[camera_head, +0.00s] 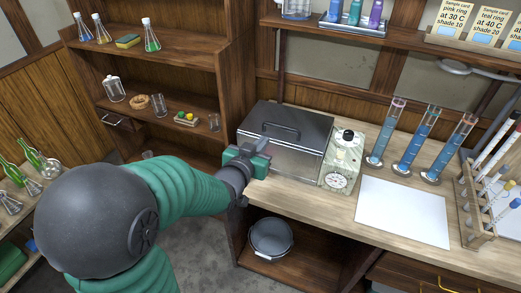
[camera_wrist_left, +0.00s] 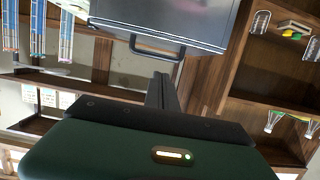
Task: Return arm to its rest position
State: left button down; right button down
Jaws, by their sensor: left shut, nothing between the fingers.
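My left arm comes in from the left in the head view, with a green sleeve and a dark grey joint. Its gripper (camera_head: 262,150) is shut and empty, in front of the left part of a metal box with a dark lid and handle (camera_head: 290,125). In the left wrist view the shut fingers (camera_wrist_left: 160,92) point toward the box (camera_wrist_left: 175,18), whose handle shows just beyond them. I cannot tell whether the fingers touch the box. My right gripper is in neither view.
A dial instrument (camera_head: 342,163) stands right of the box. Blue-filled cylinders (camera_head: 411,142), a white sheet (camera_head: 403,210) and a wooden rack (camera_head: 474,208) fill the bench further right. Shelves with glassware (camera_head: 152,40) stand behind my arm.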

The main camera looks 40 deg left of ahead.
pick_arm(q)
jog(key=s+d+f+m+g+h, duration=0.2)
jog(key=s+d+f+g+h, duration=0.1)
jog(key=s+d+f+g, duration=0.9)
jog(key=s+d+f, duration=0.2)
jog(key=s+f, duration=0.2)
jog(key=f, duration=0.1)
jog(key=shift+s+d+f+m, duration=0.2)
jog(key=shift+d+m, duration=0.1)
